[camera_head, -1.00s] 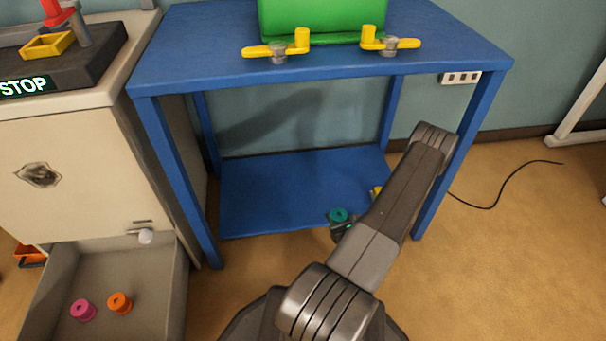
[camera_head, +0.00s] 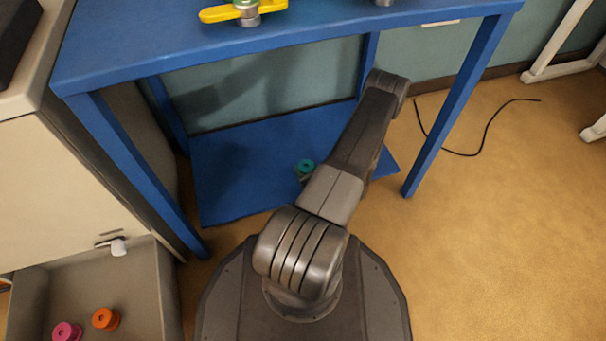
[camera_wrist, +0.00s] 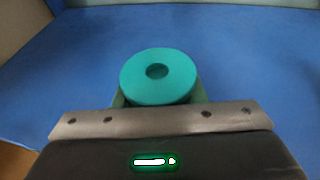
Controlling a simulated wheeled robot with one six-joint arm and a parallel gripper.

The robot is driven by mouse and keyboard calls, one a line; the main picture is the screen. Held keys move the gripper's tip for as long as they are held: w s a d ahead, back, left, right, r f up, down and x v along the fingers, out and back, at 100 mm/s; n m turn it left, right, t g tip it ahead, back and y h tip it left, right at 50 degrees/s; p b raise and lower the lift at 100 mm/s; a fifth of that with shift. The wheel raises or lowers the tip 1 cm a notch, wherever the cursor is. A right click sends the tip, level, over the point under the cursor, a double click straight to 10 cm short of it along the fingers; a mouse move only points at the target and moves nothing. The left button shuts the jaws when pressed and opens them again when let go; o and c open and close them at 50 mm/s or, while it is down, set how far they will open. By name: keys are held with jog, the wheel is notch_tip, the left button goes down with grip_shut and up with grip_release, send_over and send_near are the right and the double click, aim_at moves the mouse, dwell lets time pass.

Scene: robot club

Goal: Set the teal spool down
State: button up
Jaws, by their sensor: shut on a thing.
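The teal spool (camera_wrist: 135,80) is a round disc with a hole in its middle. It sits between the fingers of my gripper (camera_wrist: 158,98) in the wrist view, and my gripper is shut on it. In the head view the teal spool (camera_head: 306,165) shows small over the blue lower shelf (camera_head: 240,185) of the table, beside my arm. My arm hides most of my gripper there. I cannot tell whether the spool touches the shelf.
The blue tabletop (camera_head: 150,70) is above the shelf, carried on blue legs (camera_head: 455,110). An open drawer (camera_head: 140,290) at lower left holds a pink spool (camera_head: 66,332) and an orange spool (camera_head: 105,319). A black cable (camera_head: 470,153) lies on the floor at right. Bare shelf surrounds the spool.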

jog(key=shift+f+b, duration=0.7)
jog(key=shift+f, duration=1.2)
jog(key=shift+f, duration=0.15)
jog(key=o, duration=1.1)
